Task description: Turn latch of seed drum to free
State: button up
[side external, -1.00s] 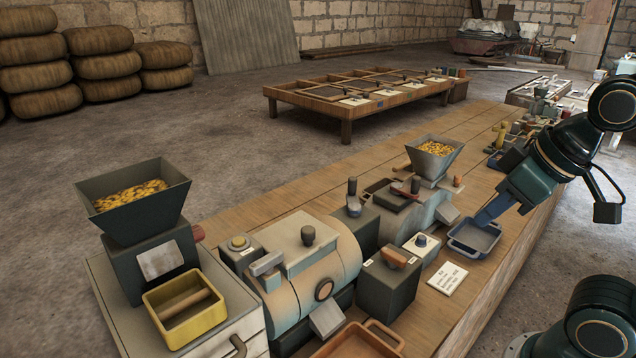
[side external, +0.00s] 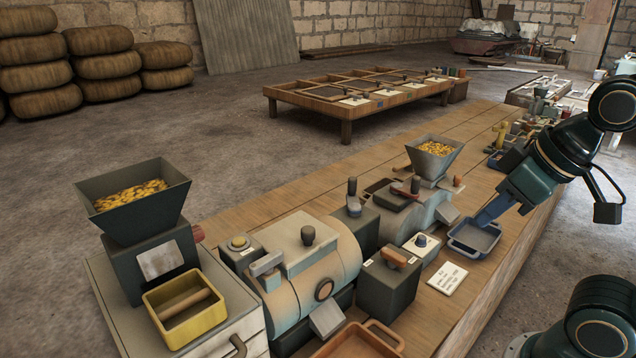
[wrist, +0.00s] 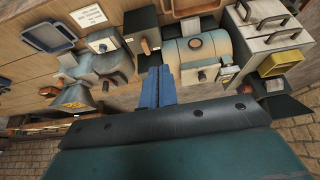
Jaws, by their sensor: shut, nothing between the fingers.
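The seed drum (side external: 318,268) is a pale blue and tan cylinder lying on its side, with a grey lid plate (side external: 298,238) and a dark knob (side external: 308,236) on top. A grey bar that looks like its latch (side external: 267,263) sits at the lid's left edge. The drum also shows in the wrist view (wrist: 207,48), right of the fingers, with the likely latch (wrist: 229,70) small beside its lid. My gripper (side external: 480,222) has blue fingers, shut and empty, well to the right of the drum. Its fingers also show in the wrist view (wrist: 157,72), apart from the drum.
A hopper of yellow seed (side external: 133,190) and a yellow bin (side external: 185,308) stand left of the drum. A dark box with a brown handle (side external: 388,285), a second hopper (side external: 435,158) and a blue tray (side external: 474,238) stand to its right. A brown tray (side external: 356,340) lies in front.

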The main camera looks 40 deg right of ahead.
jog(key=o, duration=0.7)
jog(key=shift+w+r, duration=0.15)
jog(key=w+a+r+n+g, duration=0.1)
jog(key=w+a+r+n, duration=0.25)
jog(key=w, duration=0.35)
jog(key=n+g, duration=0.5)
jog(key=n, duration=1)
send_over(266, 258)
jog(key=shift+f+m, duration=0.25)
jog(key=shift+f, duration=0.6)
jog(key=shift+f, duration=0.1)
notch_tip(266, 258, down, 14)
jog(key=shift+r, duration=0.2)
